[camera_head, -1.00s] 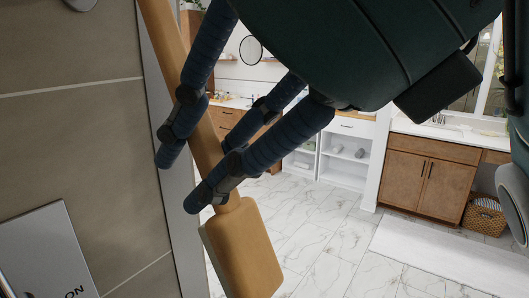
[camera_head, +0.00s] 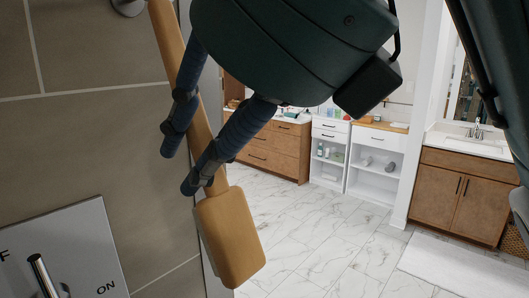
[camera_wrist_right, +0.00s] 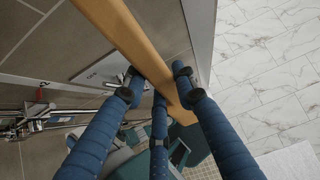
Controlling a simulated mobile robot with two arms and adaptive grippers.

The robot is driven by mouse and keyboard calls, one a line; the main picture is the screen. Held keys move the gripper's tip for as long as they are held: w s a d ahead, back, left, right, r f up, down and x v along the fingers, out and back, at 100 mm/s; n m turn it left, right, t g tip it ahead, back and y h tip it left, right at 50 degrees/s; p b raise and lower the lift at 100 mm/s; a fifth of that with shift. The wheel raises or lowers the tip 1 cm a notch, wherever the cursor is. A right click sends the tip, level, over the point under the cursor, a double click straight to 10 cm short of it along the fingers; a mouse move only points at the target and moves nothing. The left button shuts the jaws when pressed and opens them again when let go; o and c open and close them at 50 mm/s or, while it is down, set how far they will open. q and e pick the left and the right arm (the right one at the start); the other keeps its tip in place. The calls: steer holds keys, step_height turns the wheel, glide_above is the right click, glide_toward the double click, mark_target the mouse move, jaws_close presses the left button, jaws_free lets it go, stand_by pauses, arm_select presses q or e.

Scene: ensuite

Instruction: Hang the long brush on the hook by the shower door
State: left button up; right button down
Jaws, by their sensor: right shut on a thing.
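The long brush (camera_head: 230,235) is wooden, with a long handle and a broad block-shaped head. It hangs slightly tilted in front of the tiled wall, head down, and its handle runs out of the top of the head view. My right gripper (camera_head: 184,160) is shut on the handle just above the head; in the wrist view the handle (camera_wrist_right: 130,35) passes between its blue fingers (camera_wrist_right: 155,88). A round metal fitting (camera_head: 128,6), possibly the hook, is cut off at the top edge, close left of the handle. I cannot tell if they touch. My left gripper is out of view.
A shower control plate (camera_head: 75,250) marked ON, with a lever, is on the wall at lower left. Chrome pipework (camera_wrist_right: 40,120) shows in the wrist view. A wall edge stands behind the brush. Marble floor (camera_head: 320,235) is open to the right, before wooden cabinets (camera_head: 455,190).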

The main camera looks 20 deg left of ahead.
steer(key=shift+w+a+f, duration=0.1)
steer(key=shift+w+a, duration=0.2)
steer(key=shift+a, duration=0.45)
steer(key=shift+w+a+f, duration=0.2)
steer(key=shift+a+f, duration=0.25)
steer(key=shift+a+f+p, duration=0.1)
steer(key=shift+f+p, duration=0.2)
steer(key=shift+p, duration=0.15)
steer(key=shift+f, duration=0.2)
steer(key=c, duration=1.3)
jaws_free()
steer(key=shift+r, duration=0.15)
